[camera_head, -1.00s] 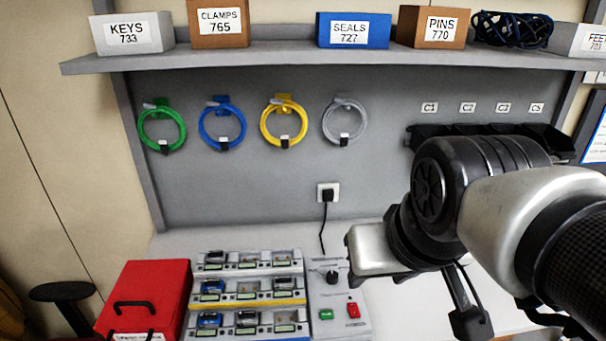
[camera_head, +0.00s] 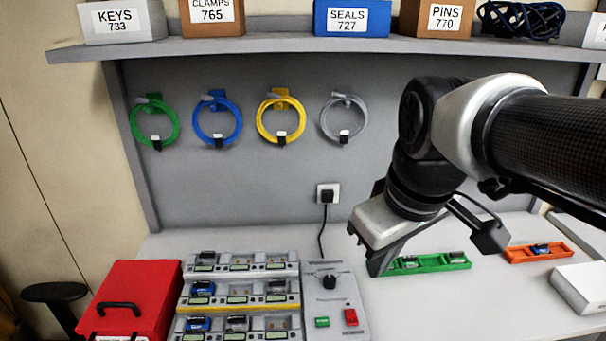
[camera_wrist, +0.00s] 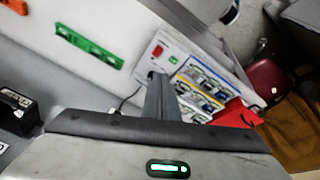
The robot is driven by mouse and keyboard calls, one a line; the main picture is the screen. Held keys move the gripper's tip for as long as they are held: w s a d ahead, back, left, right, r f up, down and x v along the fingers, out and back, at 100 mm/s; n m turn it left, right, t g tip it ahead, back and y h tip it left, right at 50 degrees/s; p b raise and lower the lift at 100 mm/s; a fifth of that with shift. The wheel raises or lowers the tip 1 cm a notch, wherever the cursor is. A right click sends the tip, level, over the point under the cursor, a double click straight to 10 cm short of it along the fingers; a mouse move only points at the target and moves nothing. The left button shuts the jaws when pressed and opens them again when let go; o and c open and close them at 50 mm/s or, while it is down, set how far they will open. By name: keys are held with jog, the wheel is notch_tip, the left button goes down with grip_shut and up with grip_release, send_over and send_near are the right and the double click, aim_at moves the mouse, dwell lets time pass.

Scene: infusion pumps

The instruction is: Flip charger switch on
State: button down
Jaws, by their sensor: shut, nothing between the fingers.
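The charger (camera_head: 240,290) is a grey rack with rows of bays holding small devices. The panel also shows in the wrist view (camera_wrist: 174,43), with the red switch (camera_wrist: 157,51) and green switch (camera_wrist: 173,60) clear of my finger. My gripper (camera_head: 376,268) is shut and empty, pointing down to the right of the panel and apart from it. I cannot tell the switch positions.
A red case (camera_head: 130,298) stands left of the charger. A green tray (camera_head: 430,263) and an orange tray (camera_head: 538,252) lie to the right. A black plug with cable (camera_head: 327,197) is in the wall socket above the panel. A shelf (camera_head: 330,45) overhangs the table.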

aim_at(353, 322)
jog(key=w+f+n+g+b, duration=0.5)
jog(key=w+f+n, duration=0.4)
jog(key=n, duration=0.3)
jog(key=shift+w+n+b, duration=0.4)
jog(key=shift+w, duration=0.15)
jog(key=shift+f, duration=0.15)
jog(key=f+b, duration=0.1)
jog(key=f, duration=0.3)
jog(key=s+f+b, duration=0.1)
jog(key=f, duration=0.8)
jog(key=shift+s+f+b, duration=0.35)
jog(key=shift+f+b, duration=0.05)
